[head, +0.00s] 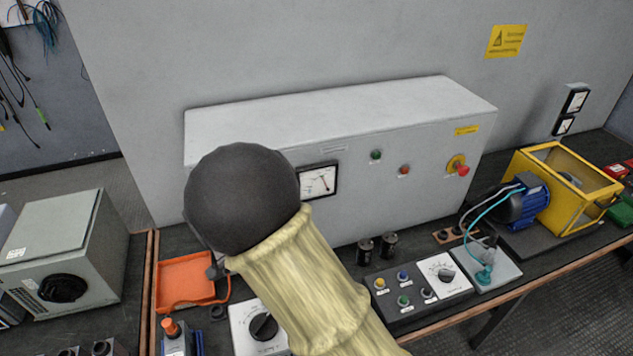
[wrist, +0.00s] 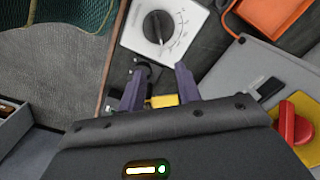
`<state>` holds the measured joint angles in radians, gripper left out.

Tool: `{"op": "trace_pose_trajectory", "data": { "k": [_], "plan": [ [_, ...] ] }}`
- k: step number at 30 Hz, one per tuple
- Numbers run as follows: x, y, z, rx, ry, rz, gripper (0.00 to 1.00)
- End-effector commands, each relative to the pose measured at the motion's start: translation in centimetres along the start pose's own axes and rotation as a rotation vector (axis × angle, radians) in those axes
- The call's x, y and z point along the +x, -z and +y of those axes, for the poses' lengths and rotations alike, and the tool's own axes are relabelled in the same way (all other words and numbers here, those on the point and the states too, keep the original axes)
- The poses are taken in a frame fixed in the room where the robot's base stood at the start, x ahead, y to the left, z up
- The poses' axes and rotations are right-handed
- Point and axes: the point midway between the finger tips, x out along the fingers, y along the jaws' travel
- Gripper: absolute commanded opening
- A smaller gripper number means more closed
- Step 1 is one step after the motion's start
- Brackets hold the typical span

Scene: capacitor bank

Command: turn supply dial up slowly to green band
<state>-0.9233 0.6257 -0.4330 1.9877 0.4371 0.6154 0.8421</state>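A white square panel with a black dial knob (head: 263,326) sits on the bench at the lower middle of the head view, partly cut off by the frame edge. A similar white dial panel (wrist: 157,26) with a black knob and printed scale is at the top of the wrist view. A second dial (head: 446,274) is on a white panel farther right. A needle meter (head: 318,181) is on the grey cabinet; no green band is legible. My gripper (wrist: 160,80) has its two purple fingers apart, near the dial and not around it. My arm hides the gripper in the head view.
An orange tray (head: 185,280) lies left of the dial. A button box (head: 405,300) and two black cylinders (head: 377,246) are to the right. The wrist view shows a red knob (wrist: 292,122) on yellow, and a small yellow block (wrist: 164,101) between or behind the fingers.

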Motion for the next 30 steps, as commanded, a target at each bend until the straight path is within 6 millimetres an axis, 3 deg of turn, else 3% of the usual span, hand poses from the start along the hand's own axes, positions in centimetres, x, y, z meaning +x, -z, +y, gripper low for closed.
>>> {"op": "trace_pose_trajectory", "data": {
  "k": [17, 23, 30],
  "plan": [
    [-0.4, 0.7, 0.7, -0.007, 0.005, -0.003, 0.34],
    [-2.3, 3.8, 4.6, -0.082, 0.034, -0.007, 0.34],
    [-5.5, 7.4, 12.3, -0.261, 0.085, 0.034, 0.34]
  ]
}}
